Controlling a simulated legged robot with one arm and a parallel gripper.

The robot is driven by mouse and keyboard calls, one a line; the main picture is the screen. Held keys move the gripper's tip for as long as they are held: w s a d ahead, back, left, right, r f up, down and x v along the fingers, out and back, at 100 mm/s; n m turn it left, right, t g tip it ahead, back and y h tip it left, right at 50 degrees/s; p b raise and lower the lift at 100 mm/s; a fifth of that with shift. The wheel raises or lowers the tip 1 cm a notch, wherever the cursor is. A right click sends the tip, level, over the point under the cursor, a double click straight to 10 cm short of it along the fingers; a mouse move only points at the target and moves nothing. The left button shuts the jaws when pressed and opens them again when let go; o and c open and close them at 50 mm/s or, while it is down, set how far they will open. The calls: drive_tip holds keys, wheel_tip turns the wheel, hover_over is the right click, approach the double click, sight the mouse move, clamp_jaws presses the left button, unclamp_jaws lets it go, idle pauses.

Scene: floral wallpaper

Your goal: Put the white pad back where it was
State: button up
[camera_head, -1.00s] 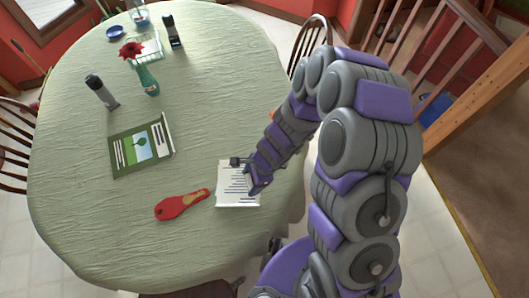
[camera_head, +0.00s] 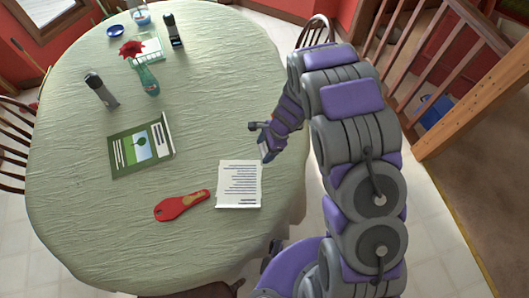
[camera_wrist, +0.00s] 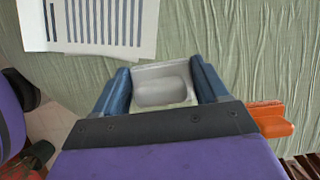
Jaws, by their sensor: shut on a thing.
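My gripper (camera_head: 263,140) is above the right part of the table, beyond a printed sheet (camera_head: 238,184). In the wrist view my gripper (camera_wrist: 165,85) has both blue fingers closed on a small whitish block with a rounded grey oval on its face, which I take to be the white pad (camera_wrist: 160,72). In the head view the pad is small and mostly hidden between the fingers. The printed sheet (camera_wrist: 100,28) also shows at the upper left of the wrist view, apart from the pad.
The green cloth-covered table (camera_head: 90,215) bears a red flat object (camera_head: 182,205), a green brochure (camera_head: 140,148), a grey bottle (camera_head: 101,90) and a flower vase (camera_head: 146,78). An orange object (camera_wrist: 270,118) lies right of the fingers.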

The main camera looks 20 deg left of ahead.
sight(265, 153)
drive_tip(key=f, duration=0.1)
drive_tip(key=f+b, duration=0.1)
drive_tip(key=f, duration=0.1)
drive_tip(key=shift+d+f, duration=0.25)
drive_tip(key=shift+d, duration=0.15)
drive_tip(key=shift+a+r, duration=0.1)
drive_tip(key=shift+a, duration=0.1)
drive_tip(key=o, duration=1.1)
drive_tip(key=shift+a, duration=0.15)
drive_tip(key=shift+o, duration=1.4)
drive_tip(key=shift+d, duration=0.25)
drive_tip(key=p+v, duration=0.3)
drive_tip(key=v, duration=0.9)
